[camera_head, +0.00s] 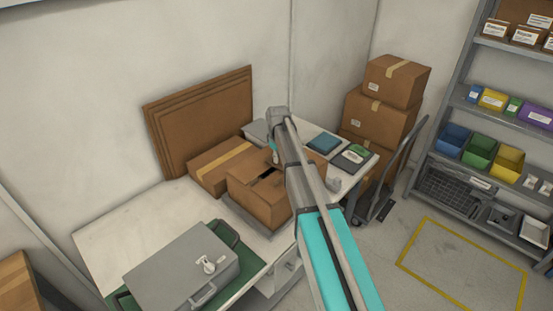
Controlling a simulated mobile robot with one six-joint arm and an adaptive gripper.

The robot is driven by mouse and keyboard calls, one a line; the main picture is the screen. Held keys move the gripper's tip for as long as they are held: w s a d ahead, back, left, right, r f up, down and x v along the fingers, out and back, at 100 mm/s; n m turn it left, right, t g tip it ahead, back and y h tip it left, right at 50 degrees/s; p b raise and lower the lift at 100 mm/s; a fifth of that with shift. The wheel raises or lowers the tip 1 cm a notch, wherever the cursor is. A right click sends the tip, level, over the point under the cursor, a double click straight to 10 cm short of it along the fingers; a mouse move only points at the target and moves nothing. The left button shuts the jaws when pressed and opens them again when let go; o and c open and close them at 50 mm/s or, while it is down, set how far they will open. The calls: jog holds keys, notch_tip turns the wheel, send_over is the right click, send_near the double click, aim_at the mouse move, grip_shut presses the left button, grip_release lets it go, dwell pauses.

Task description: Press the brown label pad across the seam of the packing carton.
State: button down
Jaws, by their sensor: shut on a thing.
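The packing carton (252,200) is a brown box on a grey platform on the white bench, with a dark patch on its top. My arm crosses in front of its right side. My gripper (275,158) is a small dark shape at the end of my arm, over the back of the carton's top. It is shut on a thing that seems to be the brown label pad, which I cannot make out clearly. Whether it touches the carton is hidden.
A taped flat carton (222,165) lies behind, with brown cardboard sheets (200,115) against the wall. A grey case (182,270) sits on a green mat at front left. Stacked boxes (378,118) stand at the right. The bench's left part (130,232) is clear.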

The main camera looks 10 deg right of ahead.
jog(key=shift+f+b, duration=0.6)
dwell(0.9)
jog(key=shift+s, duration=0.1)
dwell(1.7)
jog(key=c, duration=0.7)
grip_release()
jog(key=shift+f, duration=0.1)
